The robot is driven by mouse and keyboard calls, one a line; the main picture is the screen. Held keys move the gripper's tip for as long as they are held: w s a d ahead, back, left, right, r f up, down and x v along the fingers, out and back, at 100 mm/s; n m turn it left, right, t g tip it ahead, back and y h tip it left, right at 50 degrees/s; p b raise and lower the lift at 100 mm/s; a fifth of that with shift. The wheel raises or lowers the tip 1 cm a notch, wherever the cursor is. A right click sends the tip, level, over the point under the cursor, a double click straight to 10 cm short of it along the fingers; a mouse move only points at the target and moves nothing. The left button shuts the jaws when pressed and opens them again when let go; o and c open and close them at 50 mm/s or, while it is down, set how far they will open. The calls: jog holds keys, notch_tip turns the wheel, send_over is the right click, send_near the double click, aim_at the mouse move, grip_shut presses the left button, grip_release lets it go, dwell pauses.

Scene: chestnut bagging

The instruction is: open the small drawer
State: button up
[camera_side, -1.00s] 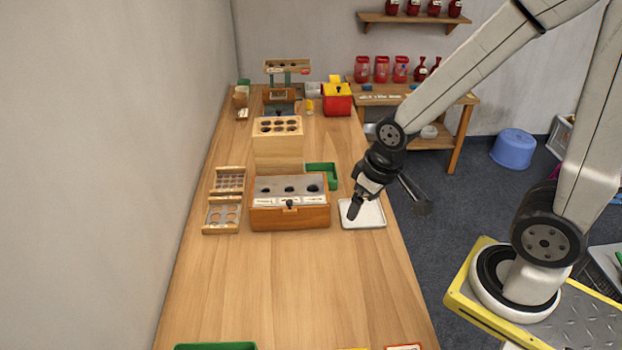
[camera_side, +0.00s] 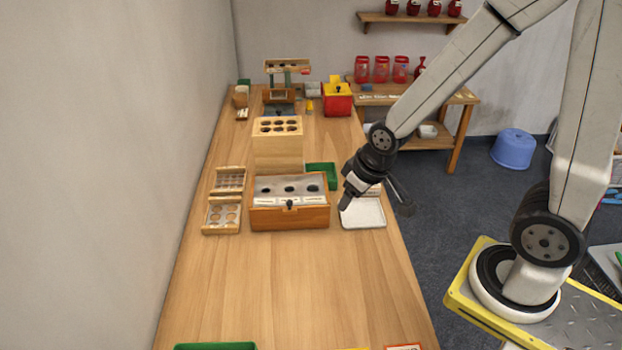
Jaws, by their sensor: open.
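A wooden box (camera_side: 290,219) with a dark knob (camera_side: 290,205) on its front stands in the middle of the table. Its grey top has three dark holes and white labels along the front edge. I cannot tell for sure whether this front is the small drawer; it looks closed. My gripper (camera_side: 345,203) is open and empty, to the right of the box, above the left edge of a white tray (camera_side: 365,218). It points down and to the left, apart from the knob. The gap between its fingers is too small to see clearly.
Small wooden trays with round pockets (camera_side: 222,214) lie left of the box. A taller wooden block with holes (camera_side: 278,150) stands behind it, with a green tray (camera_side: 322,174) beside that. The table in front (camera_side: 290,285) is mostly clear.

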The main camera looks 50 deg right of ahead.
jog(key=w+d+f+t, duration=0.4)
jog(key=w+f+t, duration=0.6)
jog(key=w+t, duration=0.4)
jog(key=shift+w+d+f, duration=0.15)
jog(key=shift+w+f, duration=0.15)
jog(key=shift+w, duration=0.2)
jog(key=shift+f, duration=0.2)
send_near(289, 201)
jog(key=shift+w, duration=1.15)
jog(key=shift+w+f, duration=0.2)
jog(key=shift+w, duration=3.6)
